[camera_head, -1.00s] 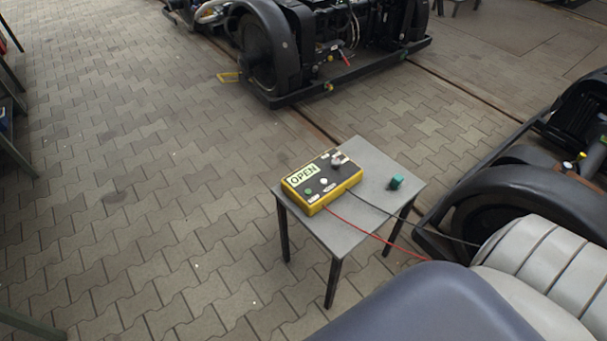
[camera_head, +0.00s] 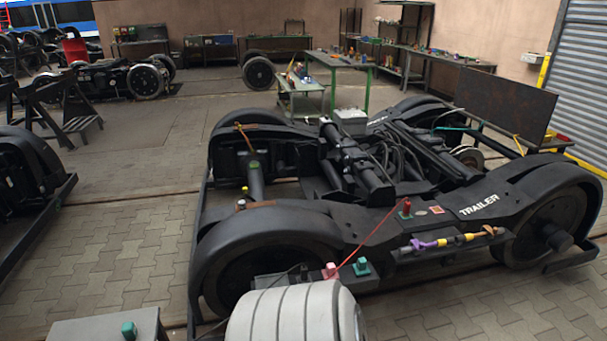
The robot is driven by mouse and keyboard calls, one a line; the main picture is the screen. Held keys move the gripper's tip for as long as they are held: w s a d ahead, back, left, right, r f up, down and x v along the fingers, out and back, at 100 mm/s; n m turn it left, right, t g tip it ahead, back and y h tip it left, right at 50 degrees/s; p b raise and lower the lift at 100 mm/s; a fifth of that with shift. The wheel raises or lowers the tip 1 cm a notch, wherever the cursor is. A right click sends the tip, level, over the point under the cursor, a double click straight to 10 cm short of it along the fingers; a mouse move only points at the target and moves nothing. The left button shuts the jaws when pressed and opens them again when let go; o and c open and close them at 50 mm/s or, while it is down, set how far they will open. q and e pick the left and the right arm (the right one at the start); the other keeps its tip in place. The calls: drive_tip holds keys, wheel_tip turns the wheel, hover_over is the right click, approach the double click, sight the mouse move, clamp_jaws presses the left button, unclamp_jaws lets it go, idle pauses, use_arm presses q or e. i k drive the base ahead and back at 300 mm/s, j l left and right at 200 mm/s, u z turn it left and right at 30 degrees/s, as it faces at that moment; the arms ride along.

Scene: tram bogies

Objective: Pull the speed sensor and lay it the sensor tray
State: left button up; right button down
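A black bogie marked TRAILER (camera_head: 480,205) fills the middle and right of the head view. A red plug-like part (camera_head: 405,208) stands on its near side frame, with a thin red lead running down from it. A pink block (camera_head: 330,271) and a green block (camera_head: 361,266) sit low by the near wheel. A purple and yellow bar-like part (camera_head: 445,241) lies along the frame's side. I cannot tell which part, if any, is the speed sensor, and I cannot make out a sensor tray. Neither gripper shows; a pale ribbed arm part of mine covers the bottom centre.
A small grey table (camera_head: 90,328) with a teal block (camera_head: 129,331) is cut off at the lower left. A green-legged bench (camera_head: 340,62) with small items stands behind the bogie. Another bogie (camera_head: 30,190) is at the left edge. Paved floor between the bogies is clear.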

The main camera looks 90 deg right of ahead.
sight(362, 263)
drive_tip(key=z, duration=3.25)
drive_tip(key=i+l+u, duration=0.15)
drive_tip(key=i+l, duration=0.45)
drive_tip(key=i, duration=0.25)
drive_tip(key=i+l+u, duration=0.1)
drive_tip(key=i+l, duration=0.6)
drive_tip(key=i, duration=0.15)
